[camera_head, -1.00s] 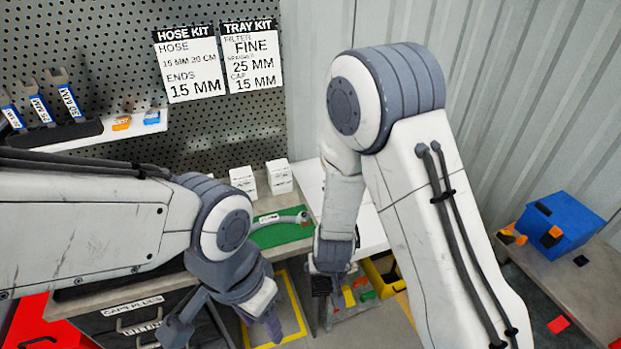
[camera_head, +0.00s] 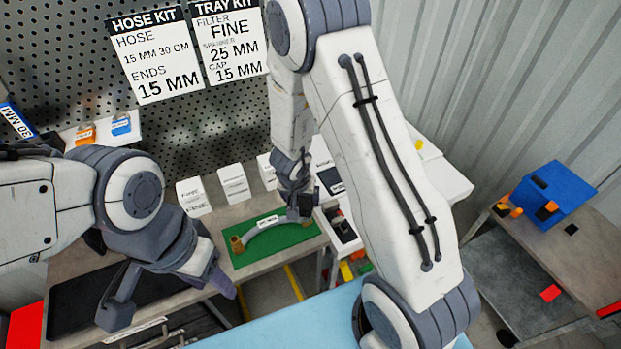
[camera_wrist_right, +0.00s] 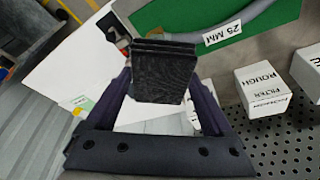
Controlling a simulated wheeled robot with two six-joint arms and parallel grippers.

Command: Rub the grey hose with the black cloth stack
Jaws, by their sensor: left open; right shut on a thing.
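The grey hose (camera_head: 268,224) lies curved on a green mat (camera_head: 285,241), with a brass-coloured end at its left and a white label on it. Part of the hose shows in the right wrist view (camera_wrist_right: 262,24), with a label reading 25 MM. My right gripper (camera_head: 303,206) is at the hose's right end, partly hiding it. It is shut on the black cloth stack (camera_wrist_right: 163,75), which stands between its fingers in the wrist view. I cannot tell whether the stack touches the hose. My left gripper (camera_head: 178,300) is open and empty, left of and nearer than the mat.
White boxes (camera_head: 233,183) stand behind the mat by the perforated panel. A black tray (camera_head: 75,303) lies on the bench at left. A blue bin (camera_head: 552,203) stands on another table at right. My right arm crosses the middle of the head view.

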